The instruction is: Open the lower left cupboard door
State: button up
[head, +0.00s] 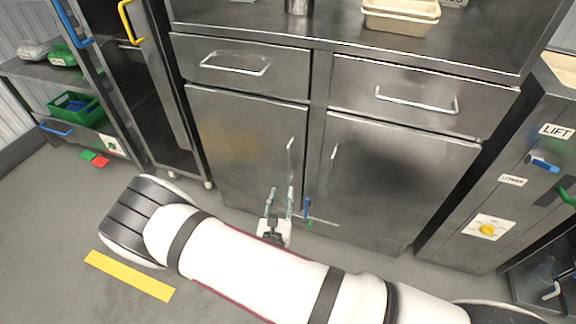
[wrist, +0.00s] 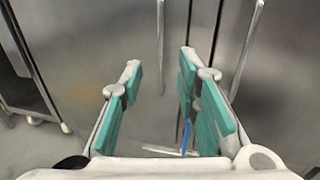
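The lower left cupboard door (head: 235,140) is a shut steel panel under a drawer. Its upright bar handle (head: 290,158) is near the door's right edge. My gripper (head: 281,194) is in front of the cupboard, low in the head view, with its fingers pointing at the door just below the handle. In the wrist view the teal-padded fingers are spread wide, and the left door's handle (wrist: 160,45) shows upright in the gap between them. Nothing is held. I cannot tell how far the fingertips are from the handle.
The right door (head: 390,180) is shut, and its handle (wrist: 247,50) stands to the right of my fingers. Two drawers (head: 240,66) above are shut. A tall rack (head: 165,90) stands to the left, and a lift unit (head: 500,180) to the right. A yellow floor strip (head: 130,276) lies front left.

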aim_at(288, 164)
jog(key=w+b, duration=0.1)
jog(key=w, duration=0.3)
jog(key=w+d+b, duration=0.1)
jog(key=w, duration=0.4)
jog(key=w+d+b, duration=0.1)
jog(key=w, duration=0.3)
jog(key=shift+w+d, duration=0.15)
jog(key=shift+d, duration=0.1)
grip_shut()
